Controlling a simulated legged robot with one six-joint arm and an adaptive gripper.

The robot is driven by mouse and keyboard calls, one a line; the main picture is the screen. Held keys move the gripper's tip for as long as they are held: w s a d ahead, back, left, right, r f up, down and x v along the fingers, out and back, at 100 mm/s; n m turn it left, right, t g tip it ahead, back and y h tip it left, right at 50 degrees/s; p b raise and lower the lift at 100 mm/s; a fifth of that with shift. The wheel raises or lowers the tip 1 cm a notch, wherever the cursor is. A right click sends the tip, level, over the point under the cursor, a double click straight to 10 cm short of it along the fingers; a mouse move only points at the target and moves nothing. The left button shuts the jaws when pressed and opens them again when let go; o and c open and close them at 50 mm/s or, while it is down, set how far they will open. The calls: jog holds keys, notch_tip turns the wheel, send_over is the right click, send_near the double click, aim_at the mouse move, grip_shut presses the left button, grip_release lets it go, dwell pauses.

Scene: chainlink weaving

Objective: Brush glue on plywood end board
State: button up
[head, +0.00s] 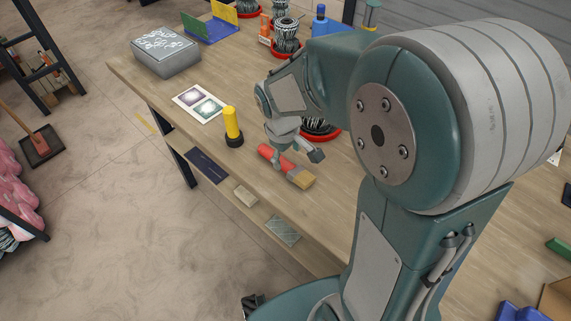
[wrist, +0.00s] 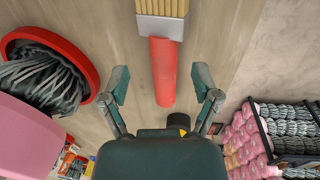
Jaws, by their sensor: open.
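A brush with a red handle (head: 270,154) and tan bristles (head: 304,179) lies on the wooden table near its front edge. In the wrist view its red handle (wrist: 163,75) runs between my fingers, with the metal band and bristles (wrist: 160,8) at the top. My gripper (head: 297,157) is open just above the brush; the wrist view also shows its two fingers (wrist: 161,82) spread apart, one on each side of the handle, with gaps. I cannot pick out the plywood end board or a glue container for sure.
A yellow cylinder with a black base (head: 232,125) stands close left of the brush. A printed sheet (head: 200,104) and a grey box (head: 165,52) lie farther left. A red tray with coiled wire (wrist: 75,52) sits beside my gripper. The table's front edge is near.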

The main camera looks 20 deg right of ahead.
aim_at(286, 164)
notch_tip(286, 164, down, 4)
jog(key=shift+f, duration=0.1)
grip_shut()
dwell(0.4)
jog(key=shift+w+r, duration=0.1)
jog(key=shift+r, duration=0.6)
notch_tip(286, 164, up, 2)
jog(key=shift+r, duration=0.15)
jog(key=s+r, duration=0.9)
jog(key=s, duration=0.5)
jog(key=shift+r, duration=0.25)
